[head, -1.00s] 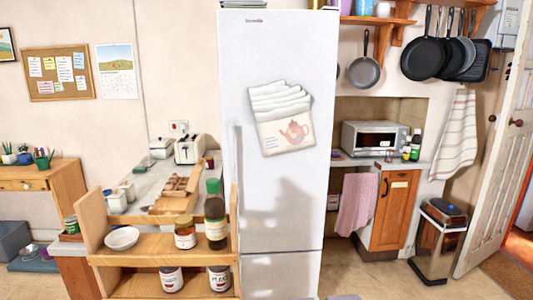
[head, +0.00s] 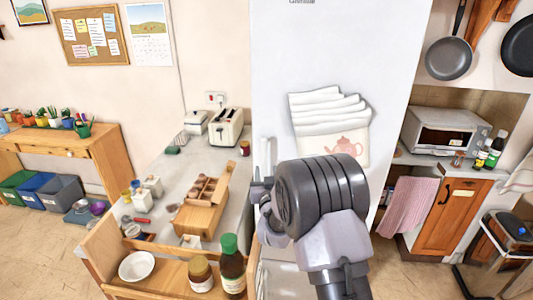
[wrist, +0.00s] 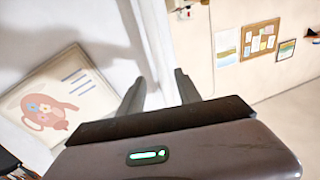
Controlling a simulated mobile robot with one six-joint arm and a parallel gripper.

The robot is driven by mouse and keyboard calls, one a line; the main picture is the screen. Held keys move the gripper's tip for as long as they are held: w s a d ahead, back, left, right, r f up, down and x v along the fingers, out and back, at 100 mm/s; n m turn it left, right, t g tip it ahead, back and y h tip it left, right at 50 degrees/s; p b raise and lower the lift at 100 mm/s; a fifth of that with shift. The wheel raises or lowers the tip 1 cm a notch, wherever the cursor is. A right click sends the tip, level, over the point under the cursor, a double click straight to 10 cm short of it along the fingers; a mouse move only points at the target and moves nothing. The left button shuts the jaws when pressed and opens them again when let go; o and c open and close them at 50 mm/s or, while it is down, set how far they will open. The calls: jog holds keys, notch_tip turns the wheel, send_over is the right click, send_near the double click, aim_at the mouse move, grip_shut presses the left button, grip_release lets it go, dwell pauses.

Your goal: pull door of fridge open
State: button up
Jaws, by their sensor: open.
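The white fridge (head: 330,45) stands in the middle of the head view with its door shut. Its pale upright handle (head: 265,152) is at the door's left edge, with its lower part hidden by my arm. In the wrist view, the fridge door (wrist: 60,25) fills the left, and a white upright strip (wrist: 153,35), the handle or door edge, runs down between my fingers. My gripper (wrist: 157,80) is open, its two dark fingers either side of that strip. I cannot tell whether they touch it. My wrist hides most of the gripper in the head view.
A wooden shelf rack (head: 175,275) with a bowl and jars stands just left of the fridge, close to my arm. A counter (head: 200,160) with toaster and boxes is behind it. A cabinet (head: 455,215) with a pink towel stands at right.

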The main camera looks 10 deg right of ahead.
aim_at(264, 163)
jog(key=w, duration=0.5)
jog(key=w+p, duration=0.1)
jog(key=w, duration=0.1)
jog(key=shift+w+d+f, duration=0.15)
jog(key=shift+w+f, duration=0.05)
jog(key=shift+f, duration=0.05)
grip_shut()
dwell(1.1)
